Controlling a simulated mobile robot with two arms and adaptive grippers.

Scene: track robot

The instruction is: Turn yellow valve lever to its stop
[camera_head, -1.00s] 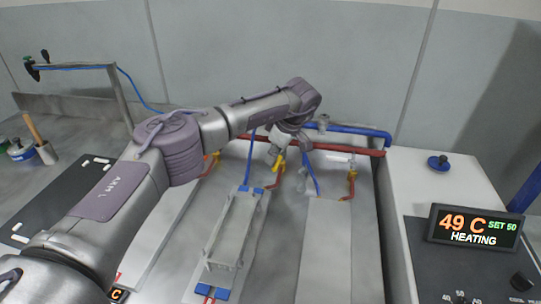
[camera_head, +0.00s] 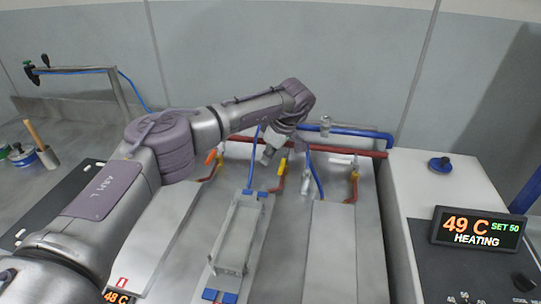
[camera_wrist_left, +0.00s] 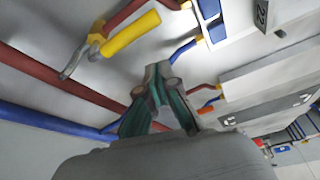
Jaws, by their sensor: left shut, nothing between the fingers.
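The yellow valve lever (camera_head: 283,166) stands on a red pipe behind the middle plate in the head view. In the left wrist view the lever (camera_wrist_left: 131,33) is a thick yellow handle at upper left, beside a yellow and metal fitting. My left gripper (camera_head: 268,154) is just left of the lever in the head view, its tips partly hidden by the wrist. In the left wrist view its fingers (camera_wrist_left: 160,82) are shut and empty, with a visible gap to the yellow handle. My right gripper is not in view.
Red and blue pipes (camera_head: 352,151) run along the back wall. Another valve with an orange handle (camera_head: 211,156) stands to the left, and one more fitting (camera_head: 353,172) to the right. A display panel (camera_head: 477,227) reads 49 C, heating.

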